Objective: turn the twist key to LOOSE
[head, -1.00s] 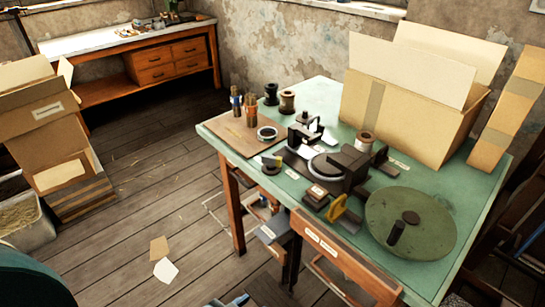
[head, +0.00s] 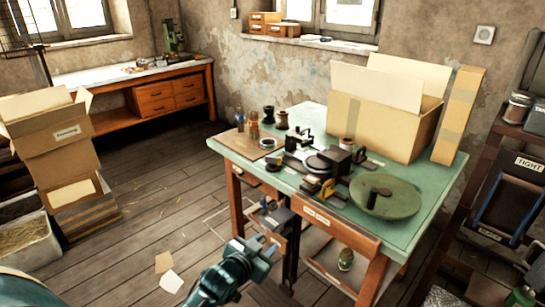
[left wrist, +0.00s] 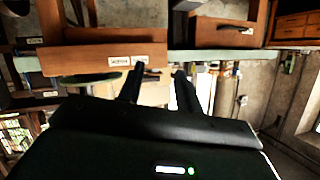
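The black press (head: 335,160) stands on the green table (head: 415,228). A yellow piece (head: 328,189) stands upright at its front. A dark grey box (head: 280,215) sits low at the table's front left leg. I cannot make out which part is the twist key, nor any LOOSE mark. My left gripper (head: 272,247) is below and in front of the table edge, near the grey box in the picture. In the left wrist view its two dark fingers (left wrist: 158,72) are apart, with nothing seen held between them. My right gripper is not in view.
A green round plate (head: 385,197) and an open cardboard box (head: 385,115) take up the table's right side. A drawer (head: 335,225) is in the table's front. A dark shelf (head: 500,190) with a TIGHT label stands right. The floor (head: 160,205) to the left is mostly clear.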

